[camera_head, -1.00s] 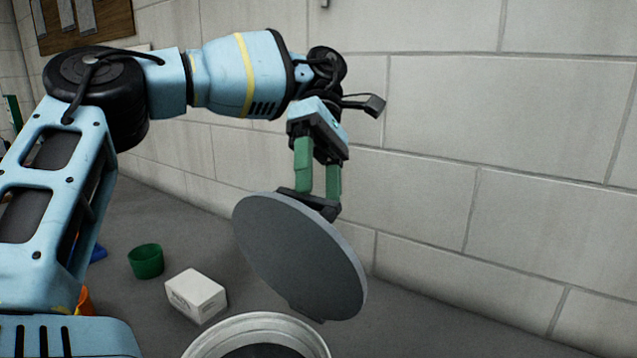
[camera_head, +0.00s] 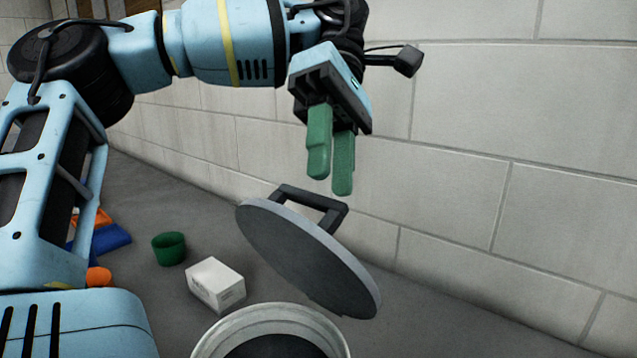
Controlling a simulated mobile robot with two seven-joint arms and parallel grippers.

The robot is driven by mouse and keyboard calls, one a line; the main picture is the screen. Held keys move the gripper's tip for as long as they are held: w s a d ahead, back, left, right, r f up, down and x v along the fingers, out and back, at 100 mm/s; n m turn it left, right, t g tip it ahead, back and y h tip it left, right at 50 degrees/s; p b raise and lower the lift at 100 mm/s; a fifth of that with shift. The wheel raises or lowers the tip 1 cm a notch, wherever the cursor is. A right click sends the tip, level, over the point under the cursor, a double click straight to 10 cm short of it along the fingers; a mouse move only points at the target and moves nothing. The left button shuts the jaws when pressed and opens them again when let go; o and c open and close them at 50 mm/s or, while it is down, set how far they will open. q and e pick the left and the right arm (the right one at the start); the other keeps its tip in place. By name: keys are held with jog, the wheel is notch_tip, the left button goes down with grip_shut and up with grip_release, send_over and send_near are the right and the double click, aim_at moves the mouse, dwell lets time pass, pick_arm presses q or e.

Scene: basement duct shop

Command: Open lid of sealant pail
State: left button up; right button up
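The sealant pail (camera_head: 218,338) stands at the bottom of the head view, its pale round rim uncovered and its inside dark. Its grey round lid (camera_head: 300,262) is tilted up beside and above the rim, toward the wall, with its dark underside facing me. A black handle (camera_head: 335,212) shows on the lid's far side. My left gripper (camera_head: 331,185) has two green fingers with a narrow gap between them. It is above the handle, apart from it and empty. Where the lid's lower edge meets the pail is hard to see. My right gripper is not in view.
A white box (camera_head: 215,285) and a green cup (camera_head: 168,249) are on the grey surface left of the pail. Blue (camera_head: 112,238) and orange (camera_head: 97,277) items lie farther left, partly behind my arm. A pale block wall (camera_head: 500,120) closes off the back and right.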

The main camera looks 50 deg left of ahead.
pick_arm(q)
jog(key=s+d, duration=0.4)
jog(key=s, duration=0.1)
jog(key=shift+s+d+r+b, duration=0.3)
jog(key=shift+s+r+b, duration=0.05)
jog(key=shift+s+b, duration=0.05)
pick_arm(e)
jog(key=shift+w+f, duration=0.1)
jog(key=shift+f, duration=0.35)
pick_arm(q)
jog(key=shift+c, duration=0.4)
